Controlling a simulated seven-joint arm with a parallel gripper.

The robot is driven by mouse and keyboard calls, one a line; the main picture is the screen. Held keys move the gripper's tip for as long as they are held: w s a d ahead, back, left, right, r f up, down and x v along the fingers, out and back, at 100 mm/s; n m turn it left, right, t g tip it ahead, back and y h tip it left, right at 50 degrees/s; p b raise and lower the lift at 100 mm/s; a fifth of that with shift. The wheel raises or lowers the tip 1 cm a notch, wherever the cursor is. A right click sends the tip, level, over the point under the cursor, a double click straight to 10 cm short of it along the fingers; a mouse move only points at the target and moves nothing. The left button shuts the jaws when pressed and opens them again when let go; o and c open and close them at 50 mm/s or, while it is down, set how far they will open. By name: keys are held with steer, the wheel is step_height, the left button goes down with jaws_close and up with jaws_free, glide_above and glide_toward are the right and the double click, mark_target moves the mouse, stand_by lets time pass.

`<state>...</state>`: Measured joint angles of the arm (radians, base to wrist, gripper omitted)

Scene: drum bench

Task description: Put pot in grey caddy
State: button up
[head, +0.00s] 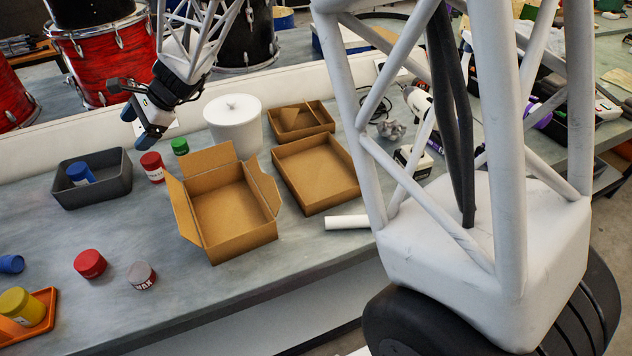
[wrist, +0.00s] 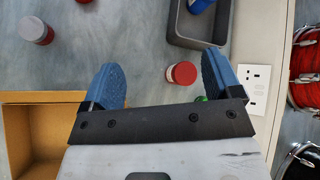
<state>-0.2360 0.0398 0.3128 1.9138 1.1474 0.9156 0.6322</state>
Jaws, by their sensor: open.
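The grey caddy (head: 98,192) is an open dark tray at the left of the bench, holding a blue pot (head: 80,174). Its corner shows in the wrist view (wrist: 183,38). A red-lidded pot (head: 152,166) stands just right of the caddy, with a green-lidded pot (head: 180,147) behind it. My gripper (head: 140,122) is open and empty, above the bench near these two. In the wrist view the red-lidded pot (wrist: 182,73) shows between the spread blue fingers, well below them. The green one (wrist: 200,99) is mostly hidden by the gripper. Which pot is meant is unclear.
Another red pot (head: 90,264) and a grey-lidded pot (head: 141,276) stand at the front. A yellow pot (head: 22,307) sits in an orange tray (head: 48,306); a blue pot (head: 11,263) lies nearby. An open cardboard box (head: 228,240) and a white lidded canister (head: 233,127) stand to the right.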

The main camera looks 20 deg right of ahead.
steer(key=s+d+r+n+h, duration=0.1)
steer(key=s+d+n+h, duration=0.2)
steer(key=s+d, duration=0.7)
steer(key=s+d+r+n+t+h, duration=0.1)
steer(key=s+d+n, duration=0.4)
steer(key=s+d, duration=0.5)
steer(key=s+d+r+n+h, duration=0.3)
steer(key=s+d, duration=0.7)
steer(key=s, duration=0.8)
steer(key=n+h, duration=0.2)
steer(key=h, duration=0.1)
steer(key=shift+s+r+t, duration=0.15)
steer(key=shift+s+t, duration=0.15)
steer(key=shift+s, duration=0.05)
steer(key=shift+o, duration=0.3)
steer(key=shift+o, duration=0.5)
steer(key=shift+w, duration=0.15)
